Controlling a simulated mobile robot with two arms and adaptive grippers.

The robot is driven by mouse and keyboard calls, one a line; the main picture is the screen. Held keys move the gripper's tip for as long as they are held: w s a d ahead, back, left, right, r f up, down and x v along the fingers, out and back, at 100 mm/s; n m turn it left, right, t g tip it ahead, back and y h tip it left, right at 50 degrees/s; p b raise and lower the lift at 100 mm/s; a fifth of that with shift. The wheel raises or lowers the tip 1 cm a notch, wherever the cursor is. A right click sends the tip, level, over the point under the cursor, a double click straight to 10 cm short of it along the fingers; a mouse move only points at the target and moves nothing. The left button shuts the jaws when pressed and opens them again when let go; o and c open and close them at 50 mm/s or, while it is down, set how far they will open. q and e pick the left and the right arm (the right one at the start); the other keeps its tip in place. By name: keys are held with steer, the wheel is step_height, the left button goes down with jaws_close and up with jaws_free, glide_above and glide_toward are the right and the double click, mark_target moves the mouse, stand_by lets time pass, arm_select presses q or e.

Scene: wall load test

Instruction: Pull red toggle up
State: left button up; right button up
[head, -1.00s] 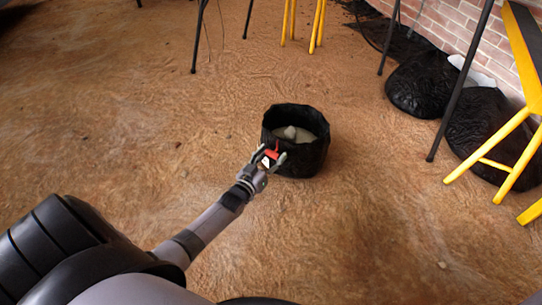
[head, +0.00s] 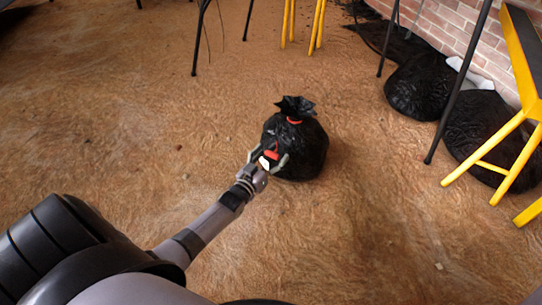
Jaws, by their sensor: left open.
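A black bag (head: 308,150) stands on the brown floor in the middle of the head view. Its top is gathered into a ruffled neck, with a red band (head: 294,120) around the neck. The red toggle (head: 271,155) is on the near left side of the bag, with a small white piece beside it. My left gripper (head: 267,161) is open at the bag's near left side, with its fingers on either side of the toggle. Whether the fingers touch the toggle is too small to tell. My right gripper is not in view.
More black bags (head: 424,88) lie against the brick wall (head: 455,28) at the right. Yellow legs (head: 487,160) and a black pole (head: 458,85) stand at the right. Thin black legs stand at the back. The floor (head: 120,130) left of the bag is clear.

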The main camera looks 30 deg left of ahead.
arm_select(q)
steer(key=s, duration=1.2)
steer(key=shift+d, duration=0.3)
